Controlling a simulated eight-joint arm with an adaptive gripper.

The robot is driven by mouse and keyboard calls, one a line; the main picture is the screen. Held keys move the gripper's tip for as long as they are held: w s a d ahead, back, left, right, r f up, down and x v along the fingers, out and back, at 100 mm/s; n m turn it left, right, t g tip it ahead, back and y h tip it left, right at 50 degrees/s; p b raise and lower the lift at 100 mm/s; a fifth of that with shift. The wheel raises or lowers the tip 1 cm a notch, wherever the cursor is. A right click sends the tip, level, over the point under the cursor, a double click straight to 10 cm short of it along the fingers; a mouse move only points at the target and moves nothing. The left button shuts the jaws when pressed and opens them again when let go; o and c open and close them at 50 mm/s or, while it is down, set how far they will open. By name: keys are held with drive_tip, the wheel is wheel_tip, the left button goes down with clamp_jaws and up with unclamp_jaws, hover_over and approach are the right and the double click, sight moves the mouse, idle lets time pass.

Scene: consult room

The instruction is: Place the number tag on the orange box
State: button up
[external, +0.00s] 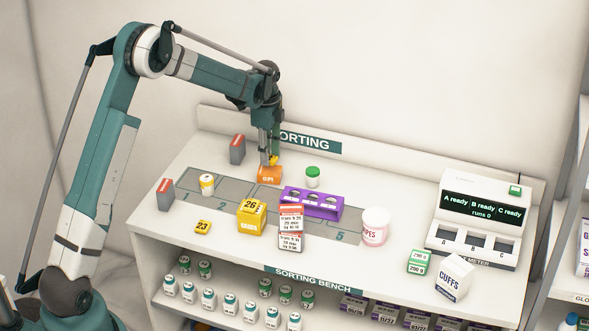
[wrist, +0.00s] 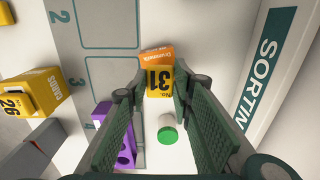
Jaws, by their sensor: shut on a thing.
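My gripper (external: 270,158) is shut on a yellow number tag (wrist: 159,82) that reads 31. The tag also shows as a small yellow patch under the fingers in the external view (external: 274,161). The orange box (external: 269,176) stands on the bench directly below the fingertips, near the back. In the wrist view the orange box (wrist: 157,54) shows just beyond the tag, which hides part of it. The tag is at the box's top; I cannot tell whether they touch.
A green-capped white bottle (external: 313,176) and a purple rack (external: 312,204) stand close right of the orange box. A yellow box (external: 251,217) bears tag 26. A loose tag 23 (external: 203,227) lies at the front left. Red-and-grey boxes (external: 237,150) stand left.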

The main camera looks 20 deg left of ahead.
drive_tip(key=shift+f, duration=1.55)
drive_tip(key=shift+f, duration=0.2)
drive_tip(key=o, duration=0.8)
drive_tip(key=shift+r, duration=0.25)
wheel_tip(320, 180, up, 12)
drive_tip(key=shift+f, duration=0.1)
